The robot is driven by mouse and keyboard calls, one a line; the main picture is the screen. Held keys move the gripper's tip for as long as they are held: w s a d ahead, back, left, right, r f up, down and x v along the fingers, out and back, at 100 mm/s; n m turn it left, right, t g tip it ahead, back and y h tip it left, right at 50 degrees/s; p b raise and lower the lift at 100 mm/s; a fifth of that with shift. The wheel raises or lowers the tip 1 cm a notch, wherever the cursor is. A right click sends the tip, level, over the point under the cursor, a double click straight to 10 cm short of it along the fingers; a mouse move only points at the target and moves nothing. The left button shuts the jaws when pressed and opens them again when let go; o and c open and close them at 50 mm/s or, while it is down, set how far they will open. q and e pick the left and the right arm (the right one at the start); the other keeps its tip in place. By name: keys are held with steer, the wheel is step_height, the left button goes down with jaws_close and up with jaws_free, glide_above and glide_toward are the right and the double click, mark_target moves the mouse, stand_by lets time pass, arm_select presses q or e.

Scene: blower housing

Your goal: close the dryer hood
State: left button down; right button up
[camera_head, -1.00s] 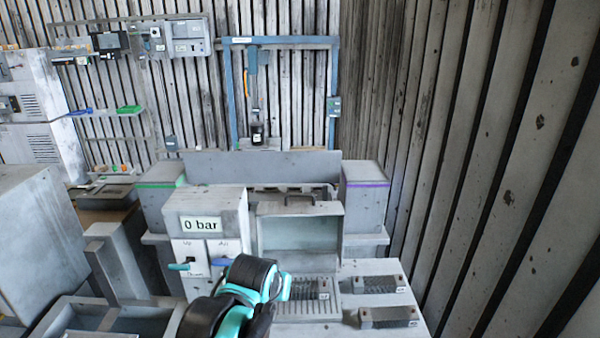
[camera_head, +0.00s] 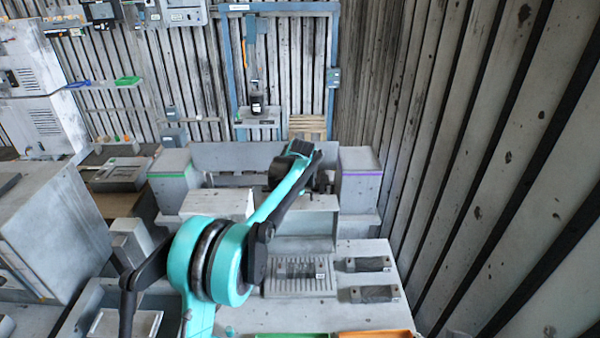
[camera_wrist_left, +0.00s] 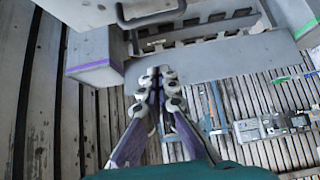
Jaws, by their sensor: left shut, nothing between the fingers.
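The dryer hood (camera_head: 305,222) appears to be the grey box-like cover between two grey posts in the head view. Its dark bar handle (camera_wrist_left: 150,20) shows at the top of the left wrist view, beside a slotted strip (camera_wrist_left: 200,32). My left gripper (camera_wrist_left: 158,76) is shut and empty, its fingertips together. In the wrist view the fingertips appear over the edge of the grey back panel (camera_wrist_left: 230,58), apart from the handle. In the head view my left arm reaches across the machine and hides part of the hood and handle. My right gripper is not in view.
A post with a green stripe (camera_head: 172,180) and one with a purple stripe (camera_head: 358,180) flank the hood. A ribbed plate (camera_head: 299,280) and two dark blocks lie on the bench in front. Green and orange trays (camera_head: 375,334) show at the bottom edge.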

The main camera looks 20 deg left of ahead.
arm_select(q)
steer(key=f+p, duration=0.1)
steer(key=f, duration=0.2)
steer(key=w+f, duration=0.1)
steer(key=f, duration=0.2)
steer(key=shift+w+a+f+p, duration=0.2)
steer(key=shift+f+p, duration=0.2)
steer(key=shift+f, duration=0.15)
steer(key=shift+w, duration=0.1)
